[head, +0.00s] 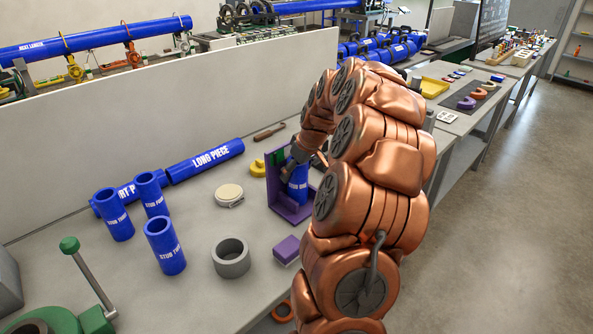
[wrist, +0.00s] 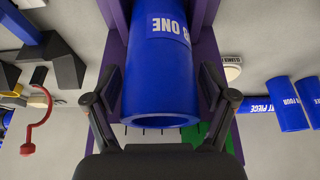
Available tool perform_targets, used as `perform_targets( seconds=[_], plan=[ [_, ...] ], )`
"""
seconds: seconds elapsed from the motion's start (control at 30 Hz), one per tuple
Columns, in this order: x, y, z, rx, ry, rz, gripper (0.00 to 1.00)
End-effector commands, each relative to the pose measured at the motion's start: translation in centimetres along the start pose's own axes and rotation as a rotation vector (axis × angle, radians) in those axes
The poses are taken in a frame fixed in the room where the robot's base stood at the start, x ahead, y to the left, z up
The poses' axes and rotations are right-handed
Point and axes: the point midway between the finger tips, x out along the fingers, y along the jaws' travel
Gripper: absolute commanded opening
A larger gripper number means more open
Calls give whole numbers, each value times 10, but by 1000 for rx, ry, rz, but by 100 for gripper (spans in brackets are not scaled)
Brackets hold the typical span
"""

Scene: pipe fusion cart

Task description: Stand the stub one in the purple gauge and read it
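The stub one (head: 298,184) is a blue tube standing upright in the purple gauge (head: 292,212), against its back wall. In the wrist view, which is upside down, the stub (wrist: 162,75) shows the white label "ONE". Dark tick marks and a green patch (wrist: 217,140) on the gauge (wrist: 118,50) show near the stub's upper rim. My gripper (wrist: 163,82) has one finger on each side of the stub. I cannot tell whether the pads touch it. In the head view my gripper (head: 303,155) is at the stub's top, partly hidden by my arm.
Other stubs (head: 166,246) stand at the left near a long blue pipe (head: 205,160). A grey ring (head: 230,258), a pale round disc (head: 229,195) and a purple block (head: 287,249) lie near the gauge. A green-handled clamp (head: 85,275) is at front left. A low wall (head: 120,130) backs the bench.

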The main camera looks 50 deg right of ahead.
Motion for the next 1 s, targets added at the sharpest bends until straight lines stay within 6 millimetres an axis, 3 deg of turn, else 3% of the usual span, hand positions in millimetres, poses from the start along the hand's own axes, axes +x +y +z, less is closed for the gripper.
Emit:
perform_targets(
  seconds=[0.47, 0.67, 1.0],
  plan=[
    [-4, 0, -1, 0, 1, 1, 93],
    [-29, 0, 0, -1, 2, 1, 93],
    [-95, 1, -1, 1, 4, 4, 93]
  ],
)
